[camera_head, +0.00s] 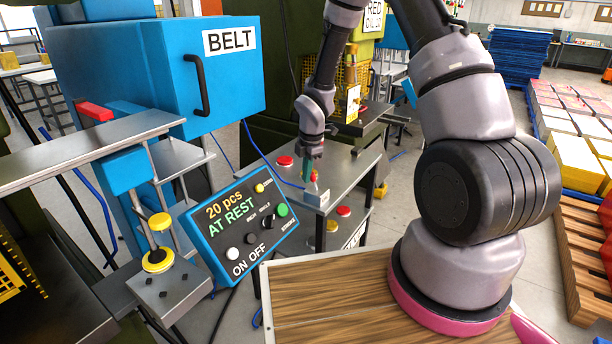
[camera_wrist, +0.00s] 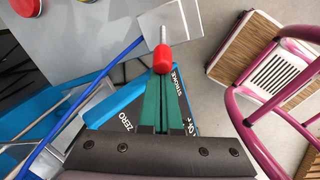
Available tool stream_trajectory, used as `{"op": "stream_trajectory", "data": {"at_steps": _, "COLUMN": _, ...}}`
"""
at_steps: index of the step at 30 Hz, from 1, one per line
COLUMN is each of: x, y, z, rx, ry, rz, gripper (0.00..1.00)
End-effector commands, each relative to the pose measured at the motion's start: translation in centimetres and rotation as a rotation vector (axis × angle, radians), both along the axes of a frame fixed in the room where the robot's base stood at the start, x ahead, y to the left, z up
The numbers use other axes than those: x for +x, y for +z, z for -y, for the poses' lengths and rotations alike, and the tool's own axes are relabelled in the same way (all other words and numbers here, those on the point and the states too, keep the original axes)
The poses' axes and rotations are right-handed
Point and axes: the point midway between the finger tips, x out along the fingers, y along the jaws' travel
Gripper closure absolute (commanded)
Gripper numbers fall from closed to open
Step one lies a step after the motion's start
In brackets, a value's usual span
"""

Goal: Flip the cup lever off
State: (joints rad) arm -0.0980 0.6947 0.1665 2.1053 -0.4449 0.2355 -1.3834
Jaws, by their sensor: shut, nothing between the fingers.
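The cup lever is a short metal stem with a red knob (camera_wrist: 163,57), on a small grey box (camera_head: 316,195) at the near edge of a grey metal table. In the wrist view the stem runs from the box's light plate (camera_wrist: 185,24) to the knob. My gripper (camera_head: 312,172) points down over the box in the head view. Its green fingers (camera_wrist: 162,76) are shut with nothing between them, and their tips lie right at the knob. I cannot tell whether they touch it. In the head view the fingers mostly hide the lever.
A blue control panel (camera_head: 240,222) reading "20 pcs AT REST" stands just left of the box. A blue cable (camera_wrist: 88,92) runs beside the fingers. A blue BELT cabinet (camera_head: 150,80) stands at upper left.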

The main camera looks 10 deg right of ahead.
Motion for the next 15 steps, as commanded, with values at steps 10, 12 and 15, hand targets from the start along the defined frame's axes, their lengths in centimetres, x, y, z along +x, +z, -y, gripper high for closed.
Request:
{"op": "stream_trajectory", "data": {"at_steps": 10, "x": 0.53, "y": 0.31, "z": 0.66, "rx": 0.051, "ry": -0.007, "rz": -0.048, "gripper": 1.0}}
{"op": "stream_trajectory", "data": {"at_steps": 12, "x": 0.65, "y": 0.38, "z": 0.83, "rx": 0.07, "ry": -0.007, "rz": -0.068, "gripper": 1.0}}
{"op": "stream_trajectory", "data": {"at_steps": 15, "x": 0.98, "y": 0.58, "z": 1.13, "rx": 0.101, "ry": -0.008, "rz": -0.097, "gripper": 1.0}}
